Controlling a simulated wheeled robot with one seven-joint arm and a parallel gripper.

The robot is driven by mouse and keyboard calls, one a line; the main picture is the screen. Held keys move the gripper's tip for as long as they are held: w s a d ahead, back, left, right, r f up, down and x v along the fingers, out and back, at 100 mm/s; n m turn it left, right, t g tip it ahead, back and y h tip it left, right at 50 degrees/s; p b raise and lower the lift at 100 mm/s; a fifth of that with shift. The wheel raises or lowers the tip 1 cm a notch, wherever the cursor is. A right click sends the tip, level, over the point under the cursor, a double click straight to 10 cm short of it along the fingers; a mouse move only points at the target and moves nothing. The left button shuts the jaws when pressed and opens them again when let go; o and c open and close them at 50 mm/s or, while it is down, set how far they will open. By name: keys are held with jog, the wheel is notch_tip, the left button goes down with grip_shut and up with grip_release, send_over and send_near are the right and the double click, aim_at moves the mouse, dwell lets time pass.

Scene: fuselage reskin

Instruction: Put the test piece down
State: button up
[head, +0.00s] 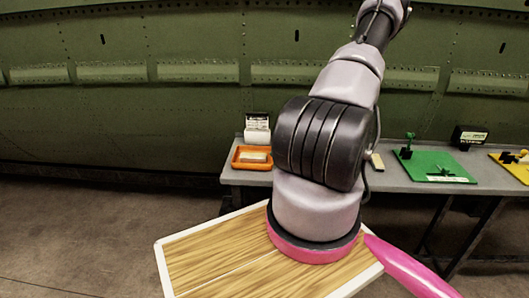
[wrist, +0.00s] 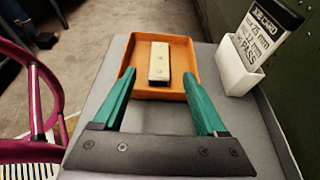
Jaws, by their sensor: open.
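A small cream block, likely the test piece (wrist: 159,62), lies flat in a shallow orange tray (wrist: 180,94) on the grey bench. My gripper (wrist: 158,76) is open, its two teal fingers spread either side of the tray's near part, with nothing held between them. The block lies beyond the palm, between the finger lines, and I see no finger touching it. In the head view the orange tray (head: 238,163) stands at the bench's left end, and my arm hides my gripper.
A white holder with a card reading "PASS" (wrist: 238,65) stands right of the tray. Farther right on the bench (head: 400,180) are a green plate (head: 430,168), a black box (head: 468,137) and a yellow plate (head: 515,165). A green riveted wall (head: 200,110) rises behind.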

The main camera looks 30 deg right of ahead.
jog(key=shift+v, duration=1.2)
jog(key=a+r+n+g+h, duration=0.3)
jog(key=a+r+n, duration=0.35)
jog(key=r, duration=0.45)
jog(key=a+r+n+g+h, duration=0.3)
jog(key=a+r+n, duration=0.35)
jog(key=r, duration=0.55)
jog(key=s+a+r+n+t+h, duration=0.3)
jog(key=s+a+r+n+t, duration=0.2)
jog(key=s+a+r, duration=0.5)
jog(key=s+r+n, duration=0.2)
jog(key=s+r, duration=0.1)
jog(key=r, duration=0.3)
jog(key=shift+s+n+t, duration=0.2)
jog(key=shift+n+t, duration=0.1)
